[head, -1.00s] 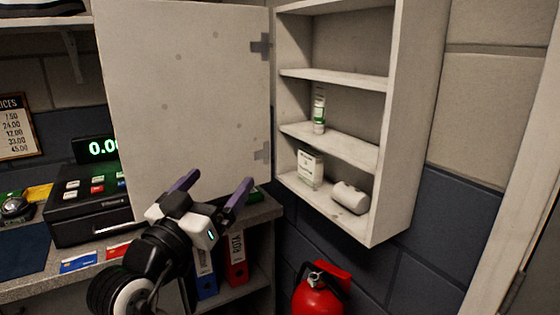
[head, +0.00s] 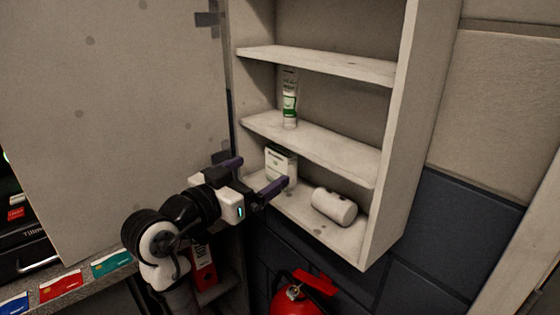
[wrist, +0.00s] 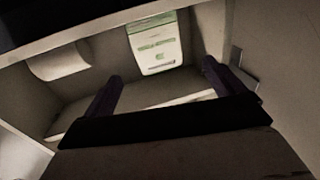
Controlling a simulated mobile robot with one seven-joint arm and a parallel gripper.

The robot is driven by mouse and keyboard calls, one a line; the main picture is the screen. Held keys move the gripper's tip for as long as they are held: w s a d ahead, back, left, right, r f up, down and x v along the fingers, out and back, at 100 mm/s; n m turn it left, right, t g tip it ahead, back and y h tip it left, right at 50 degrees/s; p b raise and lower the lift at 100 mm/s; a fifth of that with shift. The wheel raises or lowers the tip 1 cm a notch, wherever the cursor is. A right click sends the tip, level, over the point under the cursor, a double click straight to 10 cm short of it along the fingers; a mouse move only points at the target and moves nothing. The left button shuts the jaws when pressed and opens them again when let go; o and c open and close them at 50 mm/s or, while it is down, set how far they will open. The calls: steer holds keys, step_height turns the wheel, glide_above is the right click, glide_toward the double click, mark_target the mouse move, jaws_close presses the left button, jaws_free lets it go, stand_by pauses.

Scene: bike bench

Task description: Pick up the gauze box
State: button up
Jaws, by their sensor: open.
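The gauze box (head: 281,160) is a small white carton with green print. It stands upright on the bottom shelf of the open wall cabinet, toward the left side. In the wrist view the box (wrist: 156,42) appears beyond my fingers and between them, with a gap in front of it. My gripper (head: 258,174) is open and empty at the cabinet's front left opening. One finger partly covers the lower part of the box in the head view. The fingers (wrist: 160,82) also show in the wrist view.
A white roll (head: 334,206) lies to the right of the box on the same shelf. A white and green tube (head: 289,104) stands on the shelf above. The open cabinet door (head: 110,110) is at left. A red fire extinguisher (head: 303,296) is below.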

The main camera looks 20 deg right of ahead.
mark_target(276, 160)
steer(key=x, duration=0.2)
steer(key=shift+w+d, duration=0.25)
steer(key=shift+d, duration=0.1)
steer(key=p+x, duration=0.2)
steer(key=x, duration=0.2)
steer(key=shift+s+d+r+p, duration=0.1)
steer(key=shift+d+r+p, duration=0.15)
steer(key=shift+p, duration=0.15)
steer(key=shift+w+d+f, duration=0.1)
steer(key=shift+w+d, duration=0.2)
steer(key=shift+d, duration=0.05)
steer(key=c, duration=1)
